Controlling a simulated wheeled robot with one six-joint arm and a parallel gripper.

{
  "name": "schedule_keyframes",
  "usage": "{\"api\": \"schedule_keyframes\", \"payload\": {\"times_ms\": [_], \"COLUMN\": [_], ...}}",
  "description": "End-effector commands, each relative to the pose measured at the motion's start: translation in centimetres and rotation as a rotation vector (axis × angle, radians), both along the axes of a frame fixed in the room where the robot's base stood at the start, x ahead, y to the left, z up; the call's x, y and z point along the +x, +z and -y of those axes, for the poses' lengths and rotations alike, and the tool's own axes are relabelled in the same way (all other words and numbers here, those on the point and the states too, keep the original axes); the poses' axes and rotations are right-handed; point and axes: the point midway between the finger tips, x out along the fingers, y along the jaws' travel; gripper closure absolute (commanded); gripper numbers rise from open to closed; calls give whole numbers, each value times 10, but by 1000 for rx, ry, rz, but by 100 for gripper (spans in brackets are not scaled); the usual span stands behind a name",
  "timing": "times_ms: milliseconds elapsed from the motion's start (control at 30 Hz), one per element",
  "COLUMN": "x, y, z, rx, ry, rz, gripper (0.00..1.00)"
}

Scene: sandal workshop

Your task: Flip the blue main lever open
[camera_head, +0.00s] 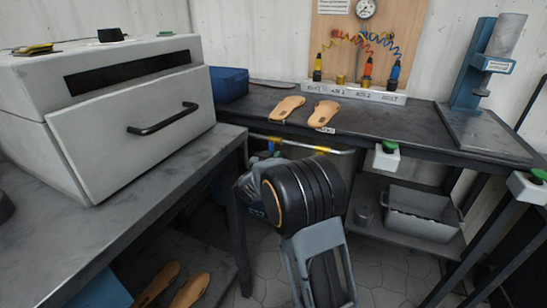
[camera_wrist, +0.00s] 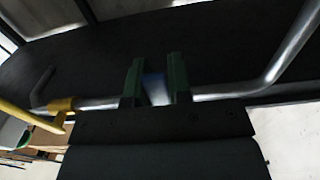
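In the wrist view, a blue piece (camera_wrist: 155,88), which looks like the main lever, stands between the two green fingers of my gripper (camera_wrist: 155,80). The fingers are close together and the blue piece fills the gap, so my gripper appears shut on it. It is in front of a silver pipe (camera_wrist: 215,97) that runs under the dark bench. In the head view, the pipe (camera_head: 338,152) shows below the bench edge. My arm hides the blue lever and my fingertips there. The lever's full length and angle cannot be made out.
A yellow fitting (camera_wrist: 60,104) sits on the pipe left of my fingers. The workbench (camera_head: 410,120) holds sandal soles (camera_head: 324,112) and a press (camera_head: 475,85). A grey bin (camera_head: 420,213) is on the shelf below. A machine on a table (camera_head: 215,148) stands at left.

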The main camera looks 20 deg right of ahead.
Motion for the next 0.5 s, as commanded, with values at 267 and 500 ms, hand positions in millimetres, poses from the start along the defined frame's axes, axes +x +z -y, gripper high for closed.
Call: {"api": "schedule_keyframes", "payload": {"times_ms": [267, 500], "x": [0, 0], "y": [0, 0], "z": [0, 0], "rx": [1, -1], "ry": [-1, -1], "rz": [1, -1], "gripper": [100, 100]}}
